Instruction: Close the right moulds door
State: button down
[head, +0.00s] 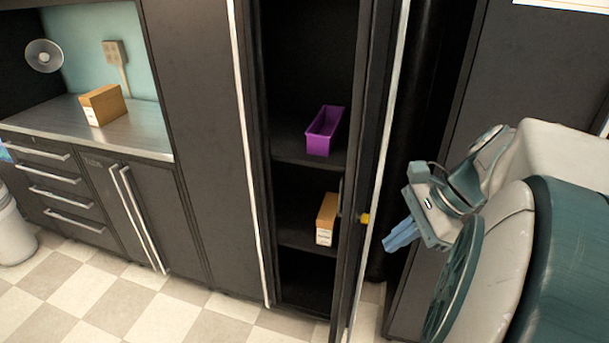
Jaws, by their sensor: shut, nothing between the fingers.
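A tall dark cabinet stands in the middle of the head view with its right side open. Its right door (376,120) stands swung out towards me and shows as a narrow, nearly edge-on strip. A long pale handle or edge strip runs down its near side. My gripper (388,249) is to the right of this door, with its blue fingers shut and empty. The fingers point down and left, and a small gap shows between them and the door in the picture. The left door (205,150) looks shut, with a long pale handle.
On the open shelves are a purple mould (319,143) and a cardboard box (325,232). A small yellow item (364,218) shows at the door. Left are a metal counter (145,132) with another box (103,104), and a white bin (12,230). Checkered floor (150,305) is clear in front.

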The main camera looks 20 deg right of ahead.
jog(key=s+d+r+m+t+y, duration=0.1)
jog(key=d+r+m+t, duration=0.15)
jog(key=d+m, duration=0.35)
send_near(349, 245)
jog(key=x, duration=0.5)
jog(key=shift+d+f+p, duration=0.25)
jog(key=shift+f+p, duration=0.05)
jog(key=shift+p, duration=0.1)
jog(key=shift+w+a, duration=0.25)
jog(key=shift+a, duration=0.1)
